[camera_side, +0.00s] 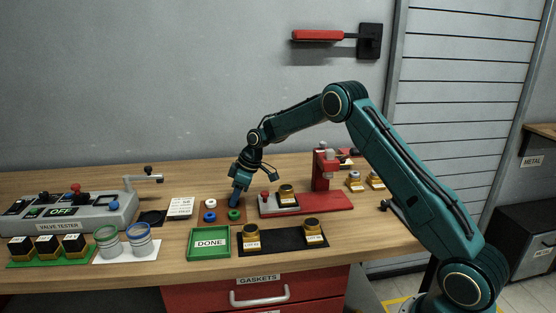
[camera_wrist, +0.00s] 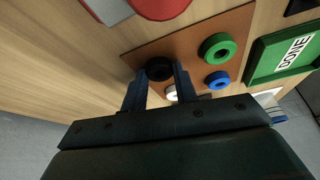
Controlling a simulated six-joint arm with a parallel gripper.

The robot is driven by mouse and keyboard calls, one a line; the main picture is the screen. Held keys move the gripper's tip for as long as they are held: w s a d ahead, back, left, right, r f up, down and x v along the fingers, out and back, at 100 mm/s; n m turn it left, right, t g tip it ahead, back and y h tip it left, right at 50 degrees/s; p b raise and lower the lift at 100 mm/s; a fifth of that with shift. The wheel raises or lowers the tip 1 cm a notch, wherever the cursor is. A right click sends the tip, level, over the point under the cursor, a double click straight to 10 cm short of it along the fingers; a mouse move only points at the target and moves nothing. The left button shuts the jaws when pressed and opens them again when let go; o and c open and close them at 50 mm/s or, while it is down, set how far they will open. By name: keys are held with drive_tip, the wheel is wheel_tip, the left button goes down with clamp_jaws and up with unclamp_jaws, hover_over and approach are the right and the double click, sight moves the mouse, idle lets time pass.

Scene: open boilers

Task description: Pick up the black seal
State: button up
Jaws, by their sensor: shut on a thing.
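The black seal (camera_wrist: 159,69) is a dark ring at the edge of a brown mat (camera_wrist: 190,42) in the wrist view. My gripper (camera_wrist: 158,78) is shut on it, with one blue finger on each side. In the side view my gripper (camera_side: 236,201) points down at the back right of the mat, and the seal is hidden behind the fingers. I cannot tell whether the seal touches the mat. A green ring (camera_wrist: 216,47), a blue ring (camera_wrist: 217,80) and a white ring (camera_wrist: 172,93), partly hidden by a finger, lie on the mat.
A green DONE tray (camera_side: 209,243) stands in front of the mat. A red press (camera_side: 322,185) with a brass part on its base is close on the right. A grey valve tester (camera_side: 85,215) is at the left. A black mat (camera_side: 282,240) with brass parts lies at the front.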

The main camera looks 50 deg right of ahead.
drive_tip(key=shift+r, duration=0.1)
wheel_tip(320, 180, up, 20)
idle(0.9)
drive_tip(key=shift+d, duration=0.1)
idle(0.5)
drive_tip(key=s+d+f+n, duration=0.2)
drive_tip(key=s+d, duration=0.1)
drive_tip(key=s, duration=0.1)
drive_tip(key=s+d+f+n+g+y, duration=0.1)
drive_tip(key=s+d+f+n, duration=0.1)
drive_tip(key=s+d+f, duration=0.1)
drive_tip(key=s+d+f+n, duration=0.2)
drive_tip(key=s+d, duration=0.1)
drive_tip(key=s, duration=0.2)
drive_tip(key=shift+s+d+f+g+y, duration=0.3)
drive_tip(key=shift+s+d+f+g, duration=0.05)
drive_tip(key=shift+s+f+g, duration=0.05)
drive_tip(key=shift+f, duration=0.15)
